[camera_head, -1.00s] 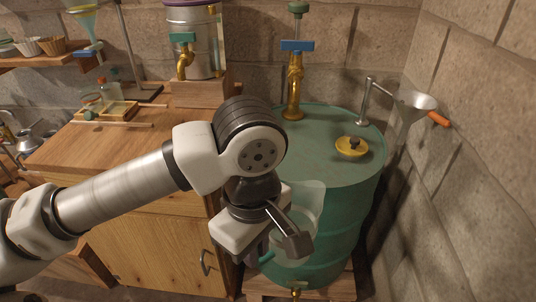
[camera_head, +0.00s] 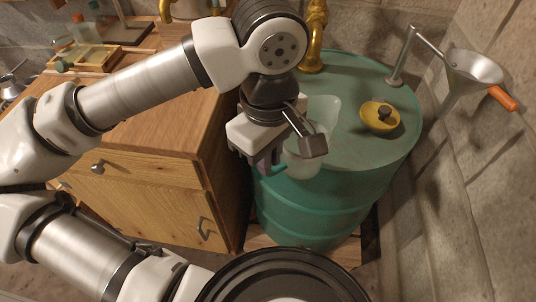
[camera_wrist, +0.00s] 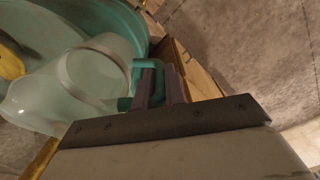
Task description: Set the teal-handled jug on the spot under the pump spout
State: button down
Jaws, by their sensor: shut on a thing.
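The jug, pale and translucent with a teal handle, shows in the head view (camera_head: 322,112), partly hidden by my wrist. In the wrist view its body (camera_wrist: 82,78) lies left of my fingers and its handle (camera_wrist: 139,64) is between them. My gripper (camera_head: 262,160) is shut on the handle; its dark fingers also show in the wrist view (camera_wrist: 158,84). The jug overlaps the near edge of the green drum in the picture; I cannot tell whether they touch. The brass pump (camera_head: 314,38) stands on the drum top, its upper part cut off. I cannot make out a marked spot.
The green drum (camera_head: 300,208) stands right of a wooden cabinet (camera_head: 150,195). On its top are a yellow cap with a dark knob (camera_head: 380,116) and a metal arm holding a funnel (camera_head: 474,68) with an orange handle. A stone wall closes the right side.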

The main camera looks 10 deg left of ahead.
jog(key=w, duration=0.5)
jog(key=w+f, duration=0.1)
jog(key=w, duration=0.4)
jog(key=w+f, duration=0.1)
jog(key=w, duration=0.4)
jog(key=shift+w+f, duration=0.1)
jog(key=shift+w, duration=0.15)
jog(key=shift+f, duration=0.4)
jog(key=c, duration=1.4)
grip_release()
jog(key=shift+o, duration=0.2)
notch_tip(320, 180, up, 14)
jog(key=shift+s+f, duration=0.15)
